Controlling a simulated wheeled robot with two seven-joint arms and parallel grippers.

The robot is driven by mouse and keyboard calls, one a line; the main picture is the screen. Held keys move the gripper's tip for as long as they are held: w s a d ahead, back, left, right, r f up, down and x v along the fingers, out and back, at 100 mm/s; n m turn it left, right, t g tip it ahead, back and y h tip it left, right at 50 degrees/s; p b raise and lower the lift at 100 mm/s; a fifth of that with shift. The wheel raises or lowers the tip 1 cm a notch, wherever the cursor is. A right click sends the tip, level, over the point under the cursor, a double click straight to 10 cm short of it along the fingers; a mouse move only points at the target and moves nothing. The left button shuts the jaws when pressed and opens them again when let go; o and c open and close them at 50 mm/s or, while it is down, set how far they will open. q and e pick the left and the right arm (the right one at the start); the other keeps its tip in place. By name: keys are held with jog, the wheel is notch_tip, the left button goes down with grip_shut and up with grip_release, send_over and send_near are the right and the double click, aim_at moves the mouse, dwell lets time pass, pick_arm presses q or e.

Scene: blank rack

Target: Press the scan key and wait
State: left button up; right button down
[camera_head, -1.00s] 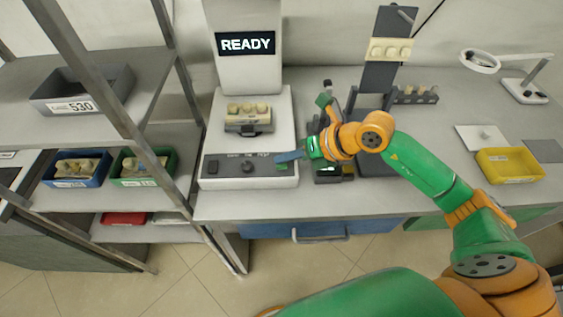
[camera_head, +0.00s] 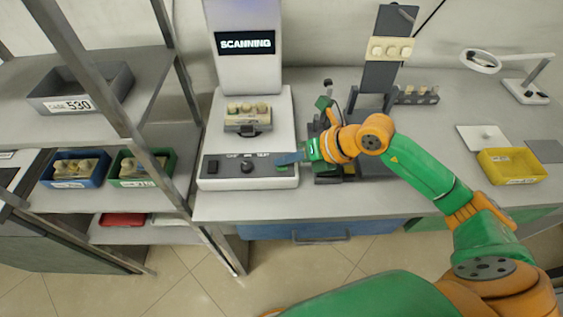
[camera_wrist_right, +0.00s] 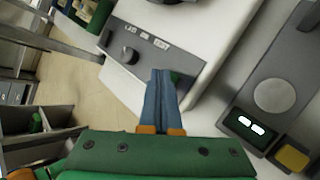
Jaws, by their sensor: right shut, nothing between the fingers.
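The white scanner (camera_head: 252,100) stands on the bench, and its screen (camera_head: 247,43) reads "SCANNING". Its dark front panel (camera_head: 222,168) carries a dark key at left, a round knob (camera_head: 248,167) and a green key (camera_head: 282,168) at right. My right gripper (camera_head: 279,161) is shut and empty, its blue fingertips at the green key. In the right wrist view the closed fingers (camera_wrist_right: 162,75) reach the panel beside the green key (camera_wrist_right: 175,77); contact cannot be made out for sure. A holder with pale blanks (camera_head: 247,117) sits on the scanner bed. My left gripper is not in view.
A shelf rack at left holds a grey bin (camera_head: 84,90), a blue bin (camera_head: 75,171) and a green bin (camera_head: 141,170). Right of the scanner are a dark stand (camera_head: 379,75), a yellow tray (camera_head: 511,167) and a magnifier lamp (camera_head: 480,61).

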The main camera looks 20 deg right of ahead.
aim_at(286, 168)
jog(key=shift+r+p, duration=0.65)
jog(key=shift+r, duration=0.25)
notch_tip(286, 168, up, 5)
jog(key=p, duration=0.4)
jog(key=shift+r, duration=0.1)
